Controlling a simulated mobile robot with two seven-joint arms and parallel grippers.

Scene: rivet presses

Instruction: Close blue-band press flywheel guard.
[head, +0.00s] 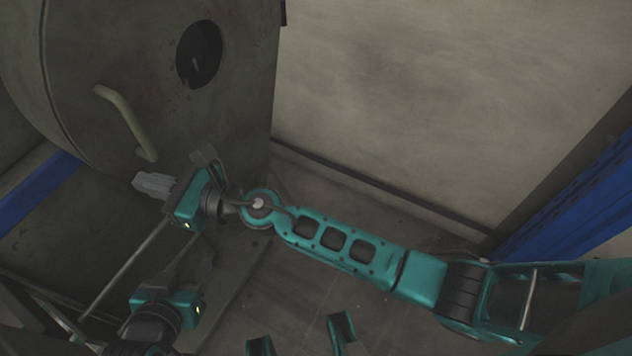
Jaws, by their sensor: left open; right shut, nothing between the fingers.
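A large grey-brown rounded cover, which looks like the flywheel guard (110,45), fills the upper left of the head view. It carries a pale bent bar handle (124,118) and a dark round hole (199,54). Whether it stands open or closed I cannot tell. My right gripper (143,184), on the teal arm from the right, is shut and empty, just below the handle's lower end; I see no grip on the handle. My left gripper (188,262) is lower, near the bottom left, open, its fingers dark and hard to make out.
A blue band (38,188) shows at the left edge below the cover. A blue upright (575,190) stands at the right. A pale flat panel (430,80) fills the upper right. Bare floor (300,290) shows below my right arm.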

